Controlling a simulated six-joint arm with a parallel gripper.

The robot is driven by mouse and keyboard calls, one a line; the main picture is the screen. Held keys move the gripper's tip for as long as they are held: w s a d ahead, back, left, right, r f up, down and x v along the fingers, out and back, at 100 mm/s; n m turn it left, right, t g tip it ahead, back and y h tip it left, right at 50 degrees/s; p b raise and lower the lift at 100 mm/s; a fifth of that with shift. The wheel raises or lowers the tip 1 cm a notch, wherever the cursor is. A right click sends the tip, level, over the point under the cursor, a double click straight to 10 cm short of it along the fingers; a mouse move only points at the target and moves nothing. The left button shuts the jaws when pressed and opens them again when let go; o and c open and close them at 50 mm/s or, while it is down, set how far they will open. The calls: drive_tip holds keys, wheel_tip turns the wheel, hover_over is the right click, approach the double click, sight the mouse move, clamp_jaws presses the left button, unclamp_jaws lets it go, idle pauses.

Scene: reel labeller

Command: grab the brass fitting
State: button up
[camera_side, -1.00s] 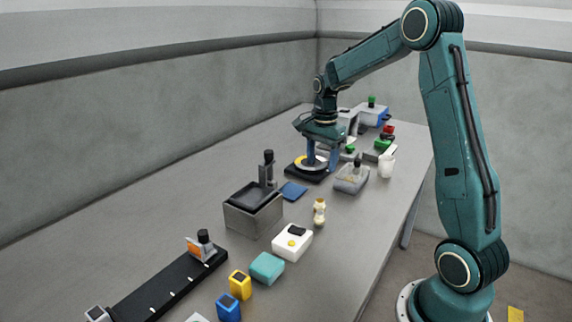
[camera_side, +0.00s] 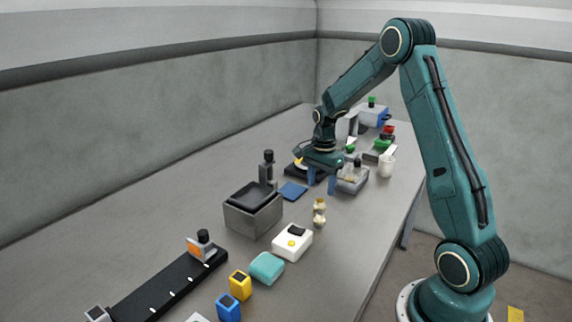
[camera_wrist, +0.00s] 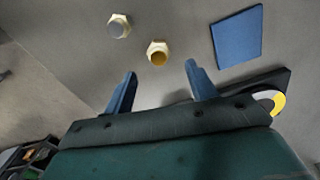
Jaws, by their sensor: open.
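The brass fitting (camera_wrist: 158,53) is a pale hexagonal piece with a brass-coloured round centre, lying just beyond my fingertips in the wrist view. In the side view it appears as the upper of two small pieces (camera_side: 320,203) on the table. A similar hexagonal piece with a grey centre (camera_wrist: 119,26) lies close by, farther from my gripper. My gripper (camera_side: 321,188) points down, open and empty, just behind the fittings. In the wrist view its two blue fingers (camera_wrist: 160,70) are spread, and the brass fitting lies ahead of the gap between them.
A blue square (camera_side: 293,191) lies left of my gripper. A clear bin (camera_side: 352,181) stands close on its right. The black base with a yellow and white reel (camera_wrist: 276,102) is behind. A grey metal box (camera_side: 253,216) and a white device (camera_side: 292,243) stand in front.

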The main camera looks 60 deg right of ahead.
sight(320, 199)
drive_tip(key=shift+f, duration=0.75)
drive_tip(key=shift+s+a+f, duration=0.1)
drive_tip(key=shift+f, duration=2.5)
drive_tip(key=c, duration=1.1)
drive_tip(key=shift+r, duration=0.2)
wheel_tip(320, 199, up, 20)
drive_tip(key=shift+f, duration=0.15)
